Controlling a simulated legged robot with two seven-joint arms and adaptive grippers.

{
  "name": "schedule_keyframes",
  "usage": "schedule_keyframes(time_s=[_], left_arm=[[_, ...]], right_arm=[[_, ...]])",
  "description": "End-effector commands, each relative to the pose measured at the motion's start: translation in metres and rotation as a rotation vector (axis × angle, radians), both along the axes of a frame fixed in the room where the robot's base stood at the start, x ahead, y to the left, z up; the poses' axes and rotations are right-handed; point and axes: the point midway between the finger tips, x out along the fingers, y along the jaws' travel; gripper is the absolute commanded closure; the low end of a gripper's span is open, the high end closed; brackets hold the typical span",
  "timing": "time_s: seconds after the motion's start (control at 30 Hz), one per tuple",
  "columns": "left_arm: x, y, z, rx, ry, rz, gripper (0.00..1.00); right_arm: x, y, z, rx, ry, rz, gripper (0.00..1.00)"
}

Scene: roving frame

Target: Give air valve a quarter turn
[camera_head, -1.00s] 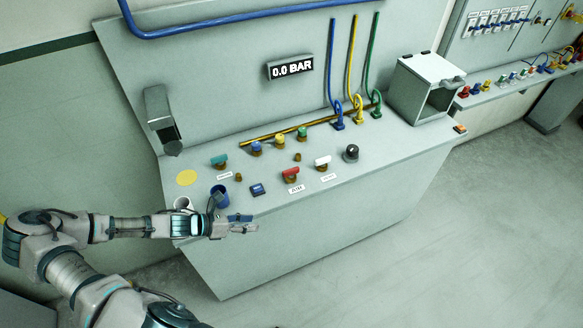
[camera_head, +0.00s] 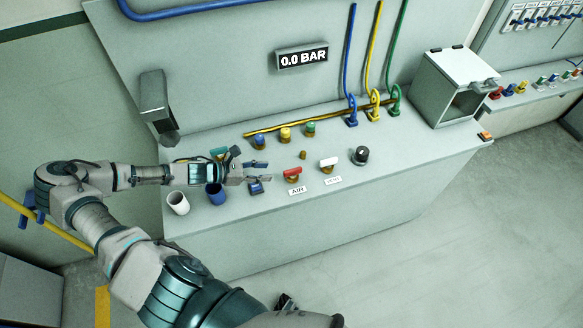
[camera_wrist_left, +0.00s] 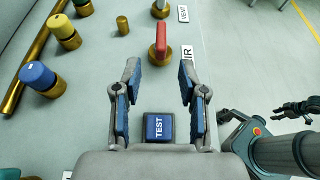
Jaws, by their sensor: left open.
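The air valve (camera_head: 293,174) has a red lever on a brass base, with an AIR label in front of it on the grey bench. It also shows in the left wrist view (camera_wrist_left: 160,52), just beyond the fingertips and between their lines. My left gripper (camera_head: 266,171) is open and empty, left of the valve and apart from it. Its two blue-padded fingers (camera_wrist_left: 159,75) are spread in the wrist view. A dark gripper, my right one (camera_wrist_left: 292,110), shows small at the right of the wrist view; its jaw state is unclear.
A blue TEST button (camera_wrist_left: 158,127) lies beneath my left fingers. The white-levered vent valve (camera_head: 329,163) and a black knob (camera_head: 361,155) stand to the right. Blue (camera_head: 215,193) and white (camera_head: 178,203) cups stand at the left. The gauge (camera_head: 302,58) reads 0.0 BAR.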

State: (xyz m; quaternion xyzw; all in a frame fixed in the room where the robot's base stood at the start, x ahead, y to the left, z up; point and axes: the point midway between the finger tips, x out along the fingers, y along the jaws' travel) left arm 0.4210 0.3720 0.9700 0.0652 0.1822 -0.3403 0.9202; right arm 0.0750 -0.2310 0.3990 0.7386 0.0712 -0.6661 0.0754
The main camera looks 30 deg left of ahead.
Motion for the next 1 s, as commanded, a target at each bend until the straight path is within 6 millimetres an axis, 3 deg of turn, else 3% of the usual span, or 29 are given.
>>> schedule_keyframes(time_s=[0.23,0.5,0.93,1.0], left_arm=[[0.035,-0.033,-0.01,-0.001,-0.007,-0.001,0.58],[0.067,-0.057,-0.032,0.0,-0.005,0.002,0.58],[0.074,-0.062,-0.039,0.002,-0.001,0.002,0.58],[0.074,-0.063,-0.039,0.002,-0.001,0.002,0.73]], right_arm=[[-0.053,-0.013,0.002,-0.006,0.028,0.008,0.6],[-0.049,-0.011,0.015,-0.005,0.02,0.008,0.6],[-0.048,-0.01,0.016,-0.006,0.018,0.007,0.6],[-0.048,-0.01,0.016,-0.005,0.018,0.006,0.6]])
